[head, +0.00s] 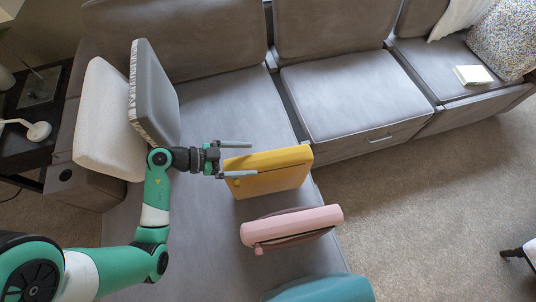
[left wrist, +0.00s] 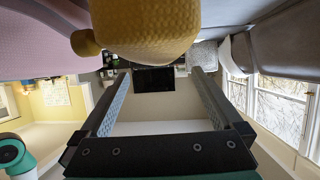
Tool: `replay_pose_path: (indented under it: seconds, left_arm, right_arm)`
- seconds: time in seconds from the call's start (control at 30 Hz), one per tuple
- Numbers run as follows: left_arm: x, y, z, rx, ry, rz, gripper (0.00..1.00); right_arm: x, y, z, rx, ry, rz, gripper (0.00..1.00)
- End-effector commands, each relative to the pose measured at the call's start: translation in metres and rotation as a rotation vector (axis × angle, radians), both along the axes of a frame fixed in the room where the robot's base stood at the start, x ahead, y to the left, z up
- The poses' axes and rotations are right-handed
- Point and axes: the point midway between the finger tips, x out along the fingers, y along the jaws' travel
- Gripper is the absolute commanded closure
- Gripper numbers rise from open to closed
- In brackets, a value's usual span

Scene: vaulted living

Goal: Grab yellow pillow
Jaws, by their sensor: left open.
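The yellow pillow (head: 272,172) stands on the grey sofa seat, its long top edge facing up. My left gripper (head: 237,159) is open at the pillow's left end. One fingertip shows past the far side of that end and the other overlaps its near side. In the left wrist view the textured yellow pillow (left wrist: 145,35) fills the top middle, and the open fingers (left wrist: 163,82) have no pillow visible between them. Whether they touch it I cannot tell. My right gripper is not in view.
A pink pillow (head: 290,226) and a teal pillow (head: 322,290) stand nearer on the seat. A grey cushion (head: 158,95) and a white cushion (head: 105,125) lean at the left armrest. A book (head: 473,75) lies at far right. The seat beyond the yellow pillow is clear.

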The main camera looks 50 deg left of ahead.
Motion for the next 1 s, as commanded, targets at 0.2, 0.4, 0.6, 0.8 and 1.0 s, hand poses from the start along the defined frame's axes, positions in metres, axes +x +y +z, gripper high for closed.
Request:
replay_pose_path:
  seconds: [0.2,0.4,0.6,0.8,1.0]
  left_arm:
    - [0.017,-0.011,-0.018,0.003,-0.003,-0.005,0.00]
    - [0.039,-0.023,-0.024,0.001,-0.001,-0.002,0.00]
    - [0.041,-0.023,-0.021,0.000,0.000,0.002,0.00]
    - [0.040,-0.023,-0.021,0.000,0.000,0.001,0.31]
    - [0.040,-0.023,-0.021,0.000,0.000,0.001,0.67]
  right_arm:
    - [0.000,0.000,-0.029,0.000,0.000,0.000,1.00]
    - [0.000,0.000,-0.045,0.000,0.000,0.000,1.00]
    - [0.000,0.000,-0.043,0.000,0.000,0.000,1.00]
    - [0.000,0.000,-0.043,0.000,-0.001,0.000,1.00]
    - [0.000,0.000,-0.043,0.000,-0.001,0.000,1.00]
